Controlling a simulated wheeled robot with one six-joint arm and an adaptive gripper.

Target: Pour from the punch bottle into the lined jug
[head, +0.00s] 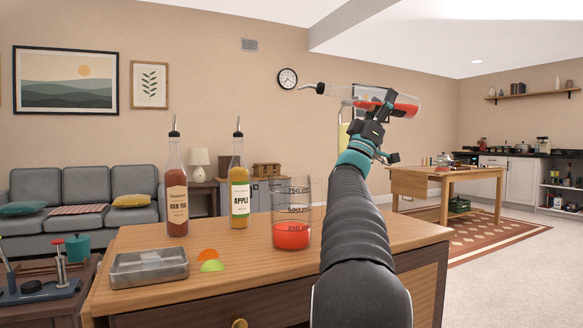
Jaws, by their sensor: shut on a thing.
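My gripper (378,120) is shut on the punch bottle (402,98) and holds it high above the table. The bottle is clear with red liquid gathered towards its base at the right. It lies nearly level, its neck to the left and a little higher than its base. Its dark stopper has a thin metal spout (306,87) that bends down at the left. No stream shows from the spout. The lined jug (303,213) stands upright on the table below, marked 250, 500 and 750 ml. It holds red liquid (291,237) near the 250 line.
An iced tea bottle (177,199) and an apple bottle (239,195) stand left of the jug. A metal tray (128,272) and orange and green pieces (212,266) lie in front of them on the wooden table (400,236). Bar tools (40,285) stand at the far left.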

